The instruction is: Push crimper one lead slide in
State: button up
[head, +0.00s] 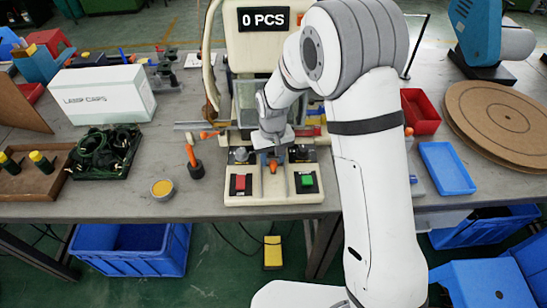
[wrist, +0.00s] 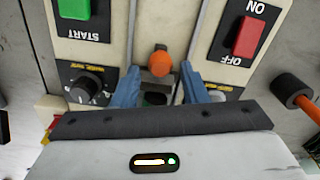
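The crimper (head: 232,197) is a cream machine standing at the middle of the bench, with a "0 PCS" display on top. No number marking it as crimper one is readable. Its slide has an orange knob (head: 273,165) at the front centre, between the red and green buttons; the knob also shows in the wrist view (wrist: 160,62). A dark block (wrist: 157,79) sits just behind the knob. My gripper (head: 274,155) is low over the slide. In the wrist view its two blue fingers (wrist: 158,80) are apart, one each side of the slide; contact cannot be told.
A red OFF-side button (head: 240,182) and a green START button (head: 307,180) flank the slide. An orange-handled tool (head: 192,160) stands just left of the crimper. A round tin (head: 163,189) and a tray of black cables (head: 103,153) lie farther left. Blue tray (head: 446,168) is right.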

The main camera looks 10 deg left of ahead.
jog(key=shift+o, duration=0.4)
jog(key=shift+s, duration=0.1)
notch_tip(320, 180, up, 8)
jog(key=shift+b, duration=0.35)
jog(key=shift+d, duration=0.1)
jog(key=s+d+r+m, duration=0.1)
jog(key=s+d+r, duration=0.3)
jog(key=d+r, duration=0.35)
jog(key=s+d+r+m+t, duration=0.1)
jog(key=s+d+r+m, duration=0.1)
jog(key=s+d, duration=0.5)
jog(key=s+d+r+m+t, duration=0.1)
jog(key=s+d+r, duration=0.1)
jog(key=s+d, duration=0.5)
jog(key=s, duration=0.3)
jog(key=shift+d+r+m+t, duration=0.35)
jog(key=shift+m+t, duration=0.05)
